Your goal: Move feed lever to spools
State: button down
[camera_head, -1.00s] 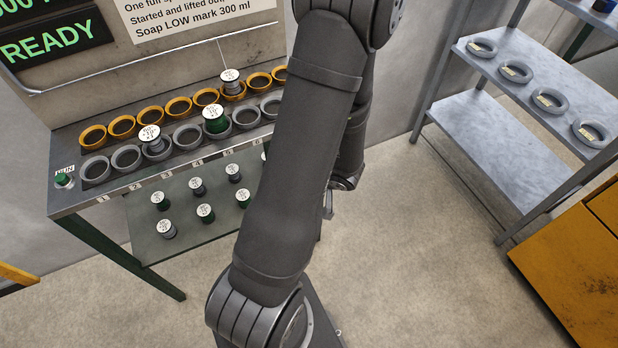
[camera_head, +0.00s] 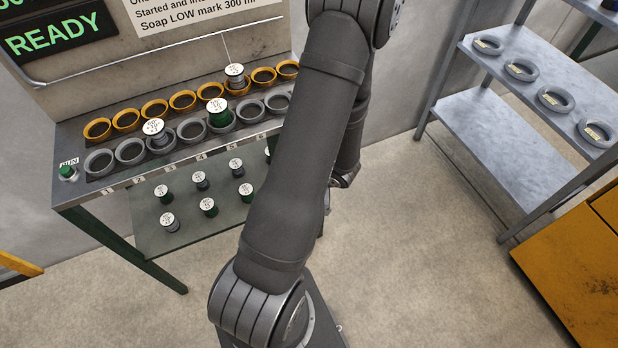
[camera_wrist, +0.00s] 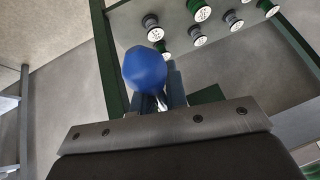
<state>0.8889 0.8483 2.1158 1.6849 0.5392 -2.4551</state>
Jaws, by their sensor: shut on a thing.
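A blue rounded knob (camera_wrist: 144,68), which looks like the end of the feed lever, sits at my gripper (camera_wrist: 158,92) in the wrist view. My gripper is shut on it; the fingers show just behind and beside the knob. The lever's shaft and mount are mostly hidden. In the head view my own arm covers the gripper and the lever. Several spools stand on the green lower shelf (camera_head: 150,238). A silver spool (camera_head: 155,131) and a green spool (camera_head: 218,112) sit in the grey ring row, and another spool (camera_head: 235,75) sits in the yellow ring row.
The machine's sign (camera_head: 60,38) reads READY. A green RUN button (camera_head: 67,173) is at the table's left corner. A metal rack (camera_head: 520,100) with grey rings and a yellow cabinet (camera_head: 570,250) stand at right. The floor between is clear.

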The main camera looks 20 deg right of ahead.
jog(key=shift+w, duration=0.1)
jog(key=c, duration=1.2)
grip_release()
jog(key=shift+r, duration=0.15)
jog(key=v, duration=1.7)
jog(key=shift+x, duration=7.9)
